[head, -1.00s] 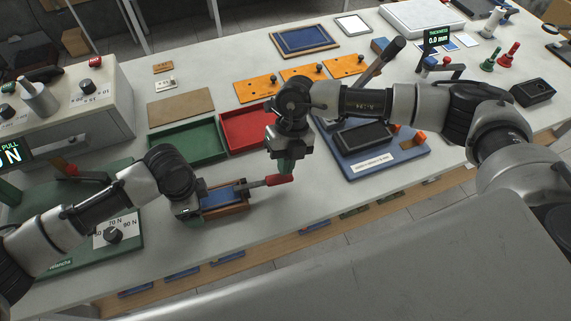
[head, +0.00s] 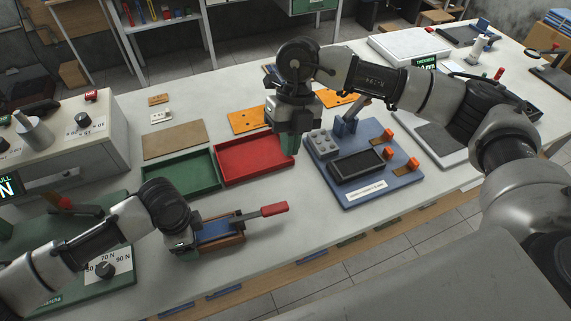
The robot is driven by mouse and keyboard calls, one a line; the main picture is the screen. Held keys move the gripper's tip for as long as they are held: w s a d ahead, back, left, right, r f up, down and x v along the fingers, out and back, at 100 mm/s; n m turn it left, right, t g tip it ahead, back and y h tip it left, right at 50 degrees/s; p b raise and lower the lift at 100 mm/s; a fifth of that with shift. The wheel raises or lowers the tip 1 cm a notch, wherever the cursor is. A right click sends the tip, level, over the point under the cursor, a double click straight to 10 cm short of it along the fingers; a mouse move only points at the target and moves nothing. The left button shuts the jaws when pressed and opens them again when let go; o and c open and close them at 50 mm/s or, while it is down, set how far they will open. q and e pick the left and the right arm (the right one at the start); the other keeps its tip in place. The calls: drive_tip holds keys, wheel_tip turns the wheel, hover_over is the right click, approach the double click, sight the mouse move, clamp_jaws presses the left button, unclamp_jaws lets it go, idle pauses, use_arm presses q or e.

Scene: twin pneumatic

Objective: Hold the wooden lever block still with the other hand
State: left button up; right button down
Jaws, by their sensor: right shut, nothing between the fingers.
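The wooden lever block (head: 236,238) lies on the white table, a small wooden box with a blue inside. Its metal lever ends in a red handle (head: 274,208) that points right. My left gripper (head: 185,248) is at the block's left end, low and touching or very close to it. Its fingers are mostly hidden by its own wrist, so I cannot see whether they close on the block. My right gripper (head: 289,145) is shut and empty, pointing down over the table by the red tray's right edge, apart from the red handle.
A green tray (head: 178,188) and a red tray (head: 265,172) lie behind the block. A blue base plate (head: 400,186) with a black tray and orange parts is at the right. A green fixture with a dial (head: 108,268) is at the front left. Table right of the handle is clear.

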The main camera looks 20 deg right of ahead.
sight(280, 206)
drive_tip(key=s+a+f, duration=0.1)
drive_tip(key=f, duration=0.3)
drive_tip(key=s+a+f+h, duration=0.1)
drive_tip(key=f, duration=0.3)
drive_tip(key=s+a+f+h, duration=0.1)
drive_tip(key=f, duration=0.3)
drive_tip(key=shift+a+f+m, duration=0.2)
drive_tip(key=shift+a+m, duration=0.1)
drive_tip(key=shift+m, duration=0.1)
drive_tip(key=shift+f, duration=0.65)
drive_tip(key=shift+d+f+y, duration=0.1)
drive_tip(key=shift+f+y, duration=0.2)
drive_tip(key=shift+f, duration=0.5)
